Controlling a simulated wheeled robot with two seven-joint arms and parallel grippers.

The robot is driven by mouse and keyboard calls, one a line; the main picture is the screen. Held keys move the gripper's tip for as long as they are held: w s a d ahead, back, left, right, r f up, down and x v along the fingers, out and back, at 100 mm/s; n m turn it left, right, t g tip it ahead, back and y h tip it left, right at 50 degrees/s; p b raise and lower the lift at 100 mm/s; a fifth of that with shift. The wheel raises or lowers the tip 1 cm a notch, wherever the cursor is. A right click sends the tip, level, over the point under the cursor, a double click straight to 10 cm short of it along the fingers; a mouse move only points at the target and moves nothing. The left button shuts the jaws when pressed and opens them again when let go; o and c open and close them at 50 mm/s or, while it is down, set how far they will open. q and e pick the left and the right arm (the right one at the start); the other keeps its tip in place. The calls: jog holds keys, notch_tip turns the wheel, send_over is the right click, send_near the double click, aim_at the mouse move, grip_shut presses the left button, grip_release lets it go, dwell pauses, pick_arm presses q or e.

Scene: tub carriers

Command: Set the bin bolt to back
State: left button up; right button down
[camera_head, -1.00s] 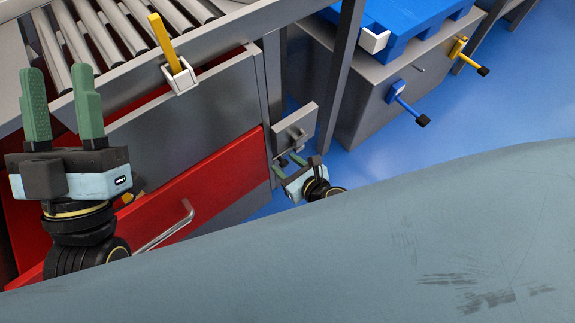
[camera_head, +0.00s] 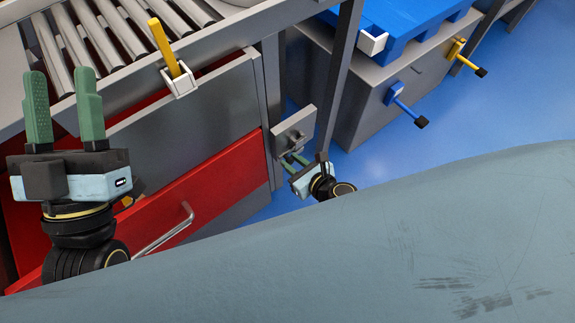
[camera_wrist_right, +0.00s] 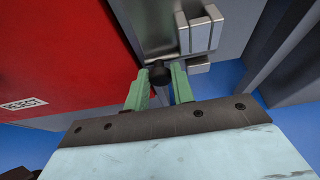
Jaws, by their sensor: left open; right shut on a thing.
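The bin bolt sits on a grey metal plate (camera_head: 294,130) beside the red drawer. In the right wrist view its metal housing (camera_wrist_right: 200,36) is at the top centre, with a black knob (camera_wrist_right: 160,74) below it. My right gripper (camera_wrist_right: 158,84) has its green fingers on either side of the knob and is shut on it. In the head view my right gripper (camera_head: 292,160) is small, just below the plate. The bolt's exact position is hard to tell. My left gripper (camera_head: 64,108) is open and empty, fingers up, in front of the roller conveyor.
A red drawer (camera_head: 228,165) with a bar handle (camera_head: 170,232) is at the left. A yellow lever (camera_head: 164,46) stands in a white bracket. A grey cabinet (camera_head: 365,115) with blue and yellow levers is at the right. Blue floor is clear beyond. My grey body covers the foreground.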

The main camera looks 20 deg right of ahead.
jog(key=shift+d, duration=0.25)
jog(key=c, duration=1.2)
grip_release()
pick_arm(q)
jog(key=shift+f, duration=0.1)
pick_arm(e)
jog(key=shift+s, duration=0.1)
jog(key=shift+s+d+r, duration=0.1)
jog(key=shift+s+r, duration=0.1)
jog(key=shift+s, duration=0.15)
pick_arm(q)
jog(key=shift+w+a+f+g+y+p, duration=0.2)
jog(key=shift+w+f+g+y+p, duration=0.35)
jog(key=shift+f+g, duration=1.1)
jog(key=shift+w+a+f+g+y+p, duration=0.15)
jog(key=shift+w+f+g+y+p, duration=0.25)
jog(key=shift+f+g+p, duration=1.1)
jog(key=shift+w+a+f+g+y+b, duration=0.1)
jog(key=shift+w+a+f+g+y, duration=0.3)
jog(key=shift+f+g, duration=1.3)
pick_arm(e)
jog(key=shift+v, duration=6.2)
